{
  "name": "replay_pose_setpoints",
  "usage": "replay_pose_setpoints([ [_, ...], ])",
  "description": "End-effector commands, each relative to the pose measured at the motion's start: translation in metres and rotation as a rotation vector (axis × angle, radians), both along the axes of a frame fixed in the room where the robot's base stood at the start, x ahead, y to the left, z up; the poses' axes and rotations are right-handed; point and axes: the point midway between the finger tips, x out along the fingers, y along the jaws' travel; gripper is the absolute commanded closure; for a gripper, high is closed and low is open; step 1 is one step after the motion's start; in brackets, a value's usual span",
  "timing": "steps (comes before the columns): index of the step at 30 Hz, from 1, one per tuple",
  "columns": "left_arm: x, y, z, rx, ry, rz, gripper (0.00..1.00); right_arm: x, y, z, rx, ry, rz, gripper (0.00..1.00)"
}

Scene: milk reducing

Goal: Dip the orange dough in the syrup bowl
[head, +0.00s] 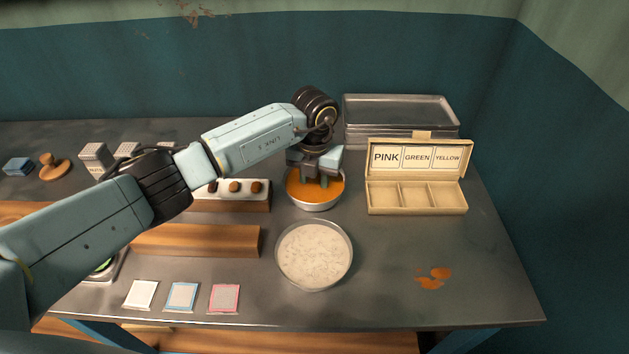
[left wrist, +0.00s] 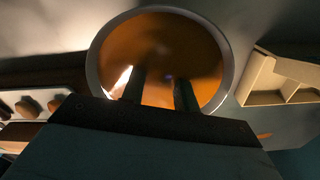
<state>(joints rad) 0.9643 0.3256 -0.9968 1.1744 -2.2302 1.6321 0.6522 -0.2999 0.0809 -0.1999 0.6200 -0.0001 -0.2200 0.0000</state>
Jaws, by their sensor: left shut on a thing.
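The syrup bowl (head: 314,206) is a round pale metal bowl of orange-brown syrup (head: 298,192) near the middle of the table. My left gripper (head: 317,182) points down over it, with its fingertips inside the bowl at the syrup. The left wrist view shows the bowl (left wrist: 92,70) from above, with the two dark fingers (left wrist: 158,98) reaching over the syrup. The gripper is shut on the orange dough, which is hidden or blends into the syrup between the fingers. I cannot tell how deep it sits. My right gripper is out of view.
A bowl of pale speckled mix (head: 313,255) stands just in front. A holder with brown dough balls (head: 234,187) is at left. A box labelled PINK, GREEN, YELLOW (head: 417,209) is at right, metal trays (head: 400,108) behind. Orange spots (head: 434,277) mark the right front.

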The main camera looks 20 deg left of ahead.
Motion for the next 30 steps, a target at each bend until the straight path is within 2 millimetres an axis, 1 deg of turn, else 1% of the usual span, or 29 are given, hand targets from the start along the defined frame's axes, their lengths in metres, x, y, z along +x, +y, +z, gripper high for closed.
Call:
replay_pose_setpoints([
  [4,0.0,0.0,0.001,0.0,0.0,0.0,0.92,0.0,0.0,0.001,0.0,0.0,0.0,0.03],
  [8,0.0,0.0,0.006,0.0,-0.001,0.0,0.92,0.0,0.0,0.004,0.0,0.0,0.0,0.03],
  [30,0.0,0.0,0.05,0.001,0.0,0.0,0.92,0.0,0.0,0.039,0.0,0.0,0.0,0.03],
])
